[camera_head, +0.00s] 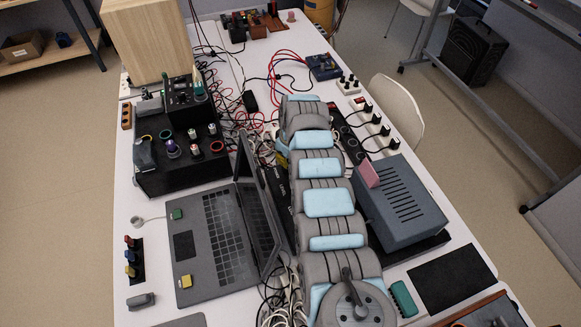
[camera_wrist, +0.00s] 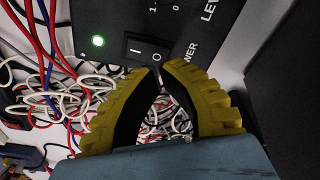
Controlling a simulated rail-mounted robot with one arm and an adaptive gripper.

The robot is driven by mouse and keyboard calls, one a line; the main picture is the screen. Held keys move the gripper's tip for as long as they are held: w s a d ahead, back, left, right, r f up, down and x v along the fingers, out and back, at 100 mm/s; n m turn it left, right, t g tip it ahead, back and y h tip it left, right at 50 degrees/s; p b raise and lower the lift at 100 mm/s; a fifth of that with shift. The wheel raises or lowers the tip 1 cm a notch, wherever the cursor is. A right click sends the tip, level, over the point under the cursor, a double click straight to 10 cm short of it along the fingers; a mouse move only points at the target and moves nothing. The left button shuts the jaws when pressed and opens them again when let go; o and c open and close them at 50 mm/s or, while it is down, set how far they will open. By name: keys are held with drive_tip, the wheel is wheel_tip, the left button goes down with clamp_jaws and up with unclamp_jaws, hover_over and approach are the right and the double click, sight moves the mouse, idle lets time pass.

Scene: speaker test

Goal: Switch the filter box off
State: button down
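In the wrist view, a black box (camera_wrist: 118,18) has white lettering that includes LEVEL and POWER. It carries a black rocker switch (camera_wrist: 146,50) marked I and O, and a lit green lamp (camera_wrist: 97,41) to its left. I cannot tell which side of the rocker is pressed in. My gripper (camera_wrist: 159,68) has yellow ribbed fingers curving inward. Their tips come together just below the O end of the switch, with nothing visibly held. I cannot tell whether they touch it.
White, red and blue cables tangle below and left of the box. In the head view, an open laptop (camera_head: 213,238) stands left of my arm, and a grey slotted box (camera_head: 405,215) stands to its right. A black equipment case (camera_head: 165,180) is at the left.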

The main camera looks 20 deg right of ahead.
sight(287, 168)
drive_tip(key=shift+f+b, duration=1.25)
drive_tip(key=shift+f, duration=0.55)
idle(1.1)
drive_tip(key=shift+r+p, duration=2.95)
drive_tip(key=shift+r, duration=0.65)
